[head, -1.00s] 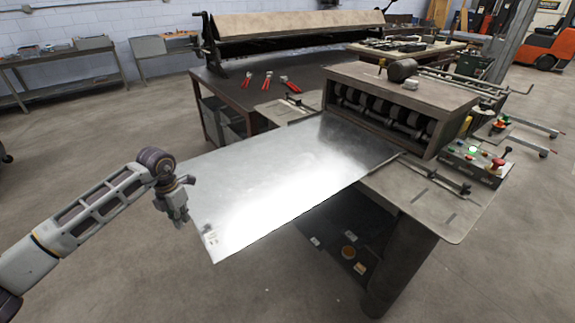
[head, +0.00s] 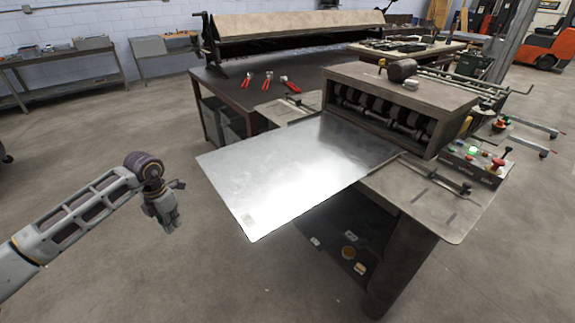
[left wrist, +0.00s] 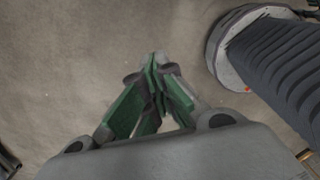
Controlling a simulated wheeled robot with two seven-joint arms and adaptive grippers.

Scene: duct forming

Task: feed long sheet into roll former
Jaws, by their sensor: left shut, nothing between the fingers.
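The long sheet (head: 290,170) is flat, shiny metal in the head view. Its far end lies at the mouth of the roll former (head: 400,105), by the dark rollers (head: 385,117), and its near-left end sticks out past the machine's table over the floor. Whether the rollers grip its edge cannot be told. My left gripper (head: 169,224) is left of the sheet's near end, apart from it, pointing down. In the left wrist view its green fingers (left wrist: 157,70) are shut together with nothing between them, above bare floor. My right gripper is not in view.
A control box (head: 475,162) with a lit green button and a red knob sits on the machine's right. Red-handled tools (head: 268,80) lie on the dark bench behind. A long bending brake (head: 300,30) stands there. The floor around my left arm is clear.

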